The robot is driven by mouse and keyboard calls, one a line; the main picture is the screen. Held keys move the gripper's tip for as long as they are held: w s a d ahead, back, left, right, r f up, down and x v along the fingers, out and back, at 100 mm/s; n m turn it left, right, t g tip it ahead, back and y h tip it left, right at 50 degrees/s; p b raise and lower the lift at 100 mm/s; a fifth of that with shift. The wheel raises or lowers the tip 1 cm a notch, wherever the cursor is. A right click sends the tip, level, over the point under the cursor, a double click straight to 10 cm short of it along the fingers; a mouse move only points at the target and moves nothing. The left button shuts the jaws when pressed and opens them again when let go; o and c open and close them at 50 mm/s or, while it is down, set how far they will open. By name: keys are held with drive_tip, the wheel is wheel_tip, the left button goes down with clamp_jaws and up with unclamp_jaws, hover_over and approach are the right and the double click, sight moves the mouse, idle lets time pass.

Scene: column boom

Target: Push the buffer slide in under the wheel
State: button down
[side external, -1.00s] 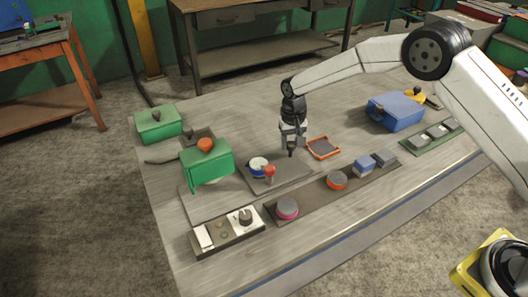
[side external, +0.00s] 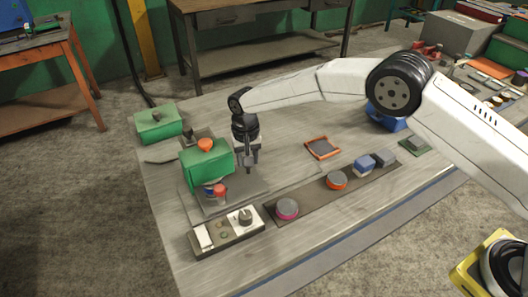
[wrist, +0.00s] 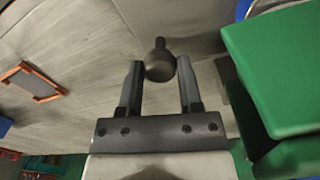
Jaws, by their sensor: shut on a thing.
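The grey buffer slide (side external: 248,187) lies on the table, with its left part under the green hood (side external: 206,163). A blue-and-white disc (side external: 207,189) and a red knob (side external: 220,190) on the slide show just below the hood's front edge. The wheel is not clearly visible; the hood hides that area. My gripper (side external: 248,168) points down at the slide's right part, just right of the hood. In the wrist view my gripper (wrist: 160,68) is shut on a dark rounded knob (wrist: 160,62), which sits between the fingertips. The green hood (wrist: 285,75) is close on the right there.
A control box (side external: 226,230) stands in front of the slide. A green case (side external: 157,123) is behind left. An orange-rimmed tray (side external: 322,148) lies right of my gripper, and a dark strip (side external: 310,199) with several pucks and blocks lies in front. The table between is clear.

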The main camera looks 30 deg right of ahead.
drive_tip(key=shift+c, duration=1.4)
unclamp_jaws()
drive_tip(key=shift+a+r, duration=0.1)
drive_tip(key=shift+a, duration=0.3)
drive_tip(key=shift+d, duration=0.1)
drive_tip(key=shift+r, duration=0.1)
drive_tip(key=shift+r, duration=3.8)
drive_tip(key=shift+d, duration=0.15)
